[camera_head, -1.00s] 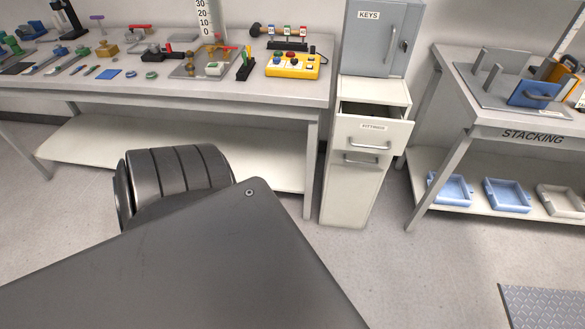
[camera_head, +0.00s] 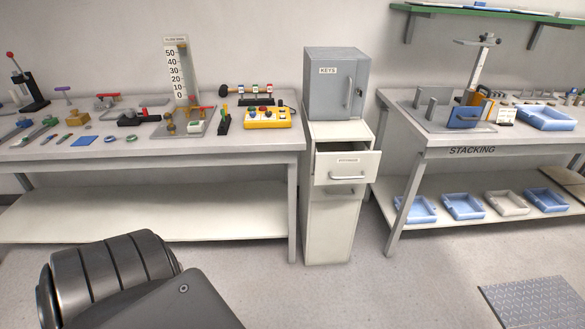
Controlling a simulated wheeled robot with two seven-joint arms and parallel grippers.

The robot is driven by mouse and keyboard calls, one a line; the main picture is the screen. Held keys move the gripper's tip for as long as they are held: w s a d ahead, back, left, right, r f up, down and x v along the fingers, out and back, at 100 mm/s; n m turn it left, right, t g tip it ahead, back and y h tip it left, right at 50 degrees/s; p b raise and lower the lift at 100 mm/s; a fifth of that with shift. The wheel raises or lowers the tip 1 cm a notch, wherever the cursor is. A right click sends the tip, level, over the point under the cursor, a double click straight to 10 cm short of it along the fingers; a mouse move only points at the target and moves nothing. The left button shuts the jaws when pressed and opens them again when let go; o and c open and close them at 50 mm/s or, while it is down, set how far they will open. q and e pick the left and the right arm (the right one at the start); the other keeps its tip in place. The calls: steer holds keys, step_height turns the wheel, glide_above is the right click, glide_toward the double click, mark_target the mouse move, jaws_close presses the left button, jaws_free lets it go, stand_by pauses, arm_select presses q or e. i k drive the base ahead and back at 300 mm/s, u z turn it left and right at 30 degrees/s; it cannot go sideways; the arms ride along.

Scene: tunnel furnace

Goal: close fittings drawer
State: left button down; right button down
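The fittings drawer (camera_head: 347,167) is the top drawer of a narrow white cabinet (camera_head: 328,228) between two benches. It is pulled out toward me, and its dark inside shows above the front. A label reading FITTINGS and a bar handle (camera_head: 347,178) are on its front. A second handle below it is partly hidden by the open drawer. A grey KEYS box (camera_head: 335,85) stands on top of the cabinet. Neither of my grippers is in view. A dark part of my own body fills the lower left of the picture, well short of the cabinet.
A workbench (camera_head: 222,148) with tools and a yellow button box (camera_head: 265,117) stands left of the cabinet. The STACKING bench (camera_head: 432,152) stands to the right, with blue trays (camera_head: 463,206) on its lower shelf. The floor before the cabinet is clear. A metal plate (camera_head: 535,306) lies at lower right.

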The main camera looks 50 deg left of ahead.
mark_target(350, 162)
steer(key=u, duration=0.9)
steer(key=i, duration=0.95)
steer(key=z, duration=0.3)
